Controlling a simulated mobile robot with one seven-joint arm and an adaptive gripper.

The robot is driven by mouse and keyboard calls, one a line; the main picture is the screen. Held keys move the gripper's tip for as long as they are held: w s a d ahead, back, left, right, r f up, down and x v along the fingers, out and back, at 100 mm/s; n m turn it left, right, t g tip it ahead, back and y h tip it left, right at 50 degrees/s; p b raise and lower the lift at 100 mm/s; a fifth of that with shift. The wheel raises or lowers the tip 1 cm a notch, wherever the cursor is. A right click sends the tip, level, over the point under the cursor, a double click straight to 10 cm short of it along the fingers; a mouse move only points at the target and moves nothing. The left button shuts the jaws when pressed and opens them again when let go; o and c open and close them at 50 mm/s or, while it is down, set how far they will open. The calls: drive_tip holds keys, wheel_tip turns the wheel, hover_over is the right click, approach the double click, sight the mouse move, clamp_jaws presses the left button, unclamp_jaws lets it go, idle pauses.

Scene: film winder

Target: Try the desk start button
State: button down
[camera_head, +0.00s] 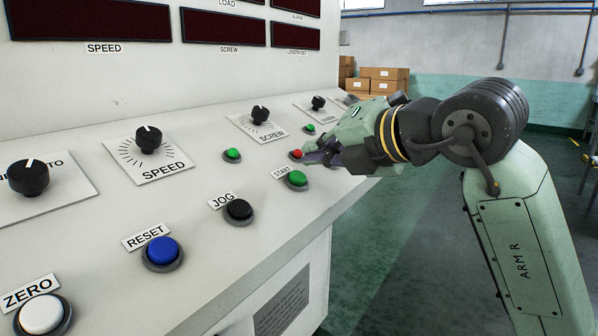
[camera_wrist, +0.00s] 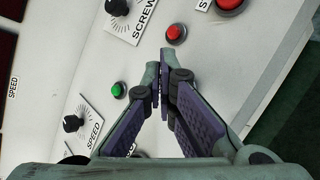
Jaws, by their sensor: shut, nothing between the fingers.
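The START button (camera_head: 296,180) is a green push button in a grey ring near the desk's front edge, with its START label (camera_head: 282,172) just above left. My gripper (camera_head: 310,158) is just behind and right of it in the head view, with its fingers pointing left, close above the desk. In the wrist view my gripper (camera_wrist: 156,85) has its fingertips together with nothing between them. The START button cannot be made out there; the fingers cover part of the desk. I cannot tell whether the fingertips touch anything.
A black JOG button (camera_head: 239,210), blue RESET button (camera_head: 163,252) and white ZERO button (camera_head: 41,315) line the front edge. A small red light (camera_head: 296,154) and green light (camera_head: 232,155) sit behind. The SCREW knob (camera_head: 260,114) and SPEED knob (camera_head: 148,138) stand up.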

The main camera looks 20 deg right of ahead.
drive_tip(key=r, duration=0.1)
drive_tip(key=s+r+p, duration=0.1)
drive_tip(key=d+r+p, duration=0.1)
drive_tip(key=shift+s+r, duration=0.25)
drive_tip(key=shift+r, duration=0.1)
idle(0.4)
